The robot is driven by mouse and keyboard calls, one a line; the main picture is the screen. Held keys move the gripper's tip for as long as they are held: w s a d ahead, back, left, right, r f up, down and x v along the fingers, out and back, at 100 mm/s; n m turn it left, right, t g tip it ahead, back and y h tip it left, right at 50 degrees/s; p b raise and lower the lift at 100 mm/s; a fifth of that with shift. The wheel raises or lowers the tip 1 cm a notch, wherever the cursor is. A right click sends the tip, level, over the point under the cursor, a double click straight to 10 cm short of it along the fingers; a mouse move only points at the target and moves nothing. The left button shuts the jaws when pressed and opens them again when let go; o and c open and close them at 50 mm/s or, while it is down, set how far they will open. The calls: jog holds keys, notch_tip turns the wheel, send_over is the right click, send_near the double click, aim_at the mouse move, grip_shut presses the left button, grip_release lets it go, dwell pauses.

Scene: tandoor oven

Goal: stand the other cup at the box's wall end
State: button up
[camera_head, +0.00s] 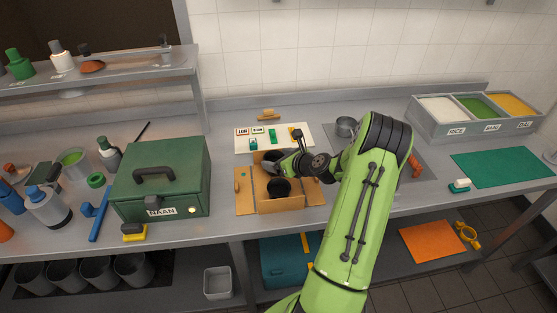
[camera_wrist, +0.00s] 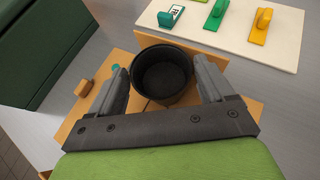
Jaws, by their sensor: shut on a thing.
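The open cardboard box (camera_head: 280,204) stands on the steel counter with its flaps spread left and right. One black cup (camera_head: 279,187) is in its near half. My gripper (camera_head: 279,161) is over the box's wall end, shut on another black cup (camera_wrist: 163,76). In the wrist view the fingers (camera_wrist: 162,92) flank this cup, which looks upright, mouth up. In the head view the held cup is mostly hidden by my gripper and the box, so I cannot tell whether it touches the box floor. The near cup does not show in the wrist view.
A green NAAN box (camera_head: 160,180) stands left of the cardboard box. Behind it lies a white board (camera_head: 300,131) with small coloured blocks. A small tan block (camera_wrist: 84,88) lies on the left flap.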

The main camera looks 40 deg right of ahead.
jog(key=shift+f, duration=0.15)
jog(key=o, duration=0.9)
jog(key=shift+r, duration=0.3)
jog(key=v, duration=1.2)
jog(key=w+a+r+n+g+y, duration=0.1)
jog(key=a+r+n+g, duration=0.25)
jog(key=a+n, duration=0.7)
jog(key=a+r+n+g+y, duration=0.15)
jog(key=a+r+n, duration=0.25)
jog(key=a+n, duration=0.7)
jog(key=s+a+r+n, duration=0.2)
jog(key=s+a+n, duration=0.1)
jog(key=s+n, duration=0.2)
jog(key=s+a+r+n+g+h, duration=0.1)
jog(key=s+a+r+n, duration=0.1)
jog(key=s+a+n, duration=0.1)
jog(key=s+a+r+n+h, duration=0.1)
jog(key=s+a+r+n, duration=0.2)
jog(key=s+n, duration=0.3)
jog(key=shift+s+a+n+g+p, duration=0.15)
jog(key=shift+s+n+p, duration=0.05)
jog(key=shift+s, duration=0.25)
jog(key=shift+s+a+n+g+p, duration=0.15)
jog(key=shift+s+p, duration=0.05)
jog(key=shift+s, duration=0.25)
